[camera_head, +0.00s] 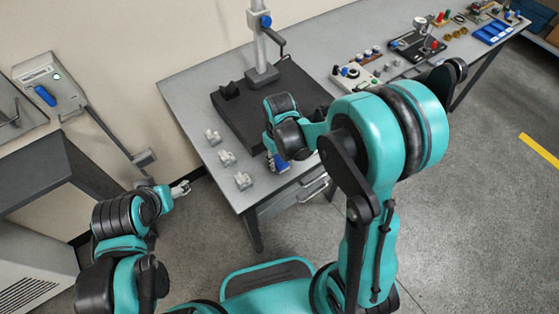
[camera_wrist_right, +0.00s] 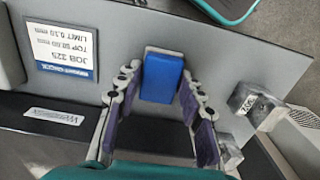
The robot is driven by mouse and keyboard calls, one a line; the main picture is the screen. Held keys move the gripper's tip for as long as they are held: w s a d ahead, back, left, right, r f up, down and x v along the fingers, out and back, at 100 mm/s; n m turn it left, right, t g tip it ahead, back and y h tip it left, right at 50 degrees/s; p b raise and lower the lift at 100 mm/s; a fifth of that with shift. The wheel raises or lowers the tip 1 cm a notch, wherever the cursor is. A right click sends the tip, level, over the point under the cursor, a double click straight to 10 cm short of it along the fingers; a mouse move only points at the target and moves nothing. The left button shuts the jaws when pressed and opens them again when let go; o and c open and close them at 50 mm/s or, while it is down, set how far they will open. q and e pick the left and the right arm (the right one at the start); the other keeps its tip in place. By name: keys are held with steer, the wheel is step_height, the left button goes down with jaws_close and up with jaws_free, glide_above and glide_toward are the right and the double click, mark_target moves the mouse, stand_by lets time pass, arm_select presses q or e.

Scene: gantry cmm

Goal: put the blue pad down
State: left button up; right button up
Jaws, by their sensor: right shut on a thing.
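The blue pad (camera_wrist_right: 162,76) is a small blue block between the fingertips of my right gripper (camera_wrist_right: 163,85) in the right wrist view. That gripper is shut on it. The pad appears over the grey table top (camera_wrist_right: 110,60), near the edge of the dark plate; I cannot tell whether it touches the table. In the head view my right gripper (camera_head: 277,160) is at the table's front edge, beside the dark plate, partly hidden by my arm. My left gripper (camera_head: 180,188) is left of the table, small, and its fingers are unclear.
A dark plate (camera_head: 230,115) with an upright column (camera_head: 262,45) stands on the table. Several small metal blocks (camera_head: 227,158) stand left of my right gripper. A printed job card (camera_wrist_right: 62,52) lies on the table. A control box (camera_head: 352,75) and blue tray (camera_head: 492,32) are farther right.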

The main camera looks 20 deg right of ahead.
steer(key=shift+s+r, duration=0.1)
steer(key=shift+f, duration=0.2)
steer(key=o, duration=1.2)
steer(key=shift+r, duration=0.1)
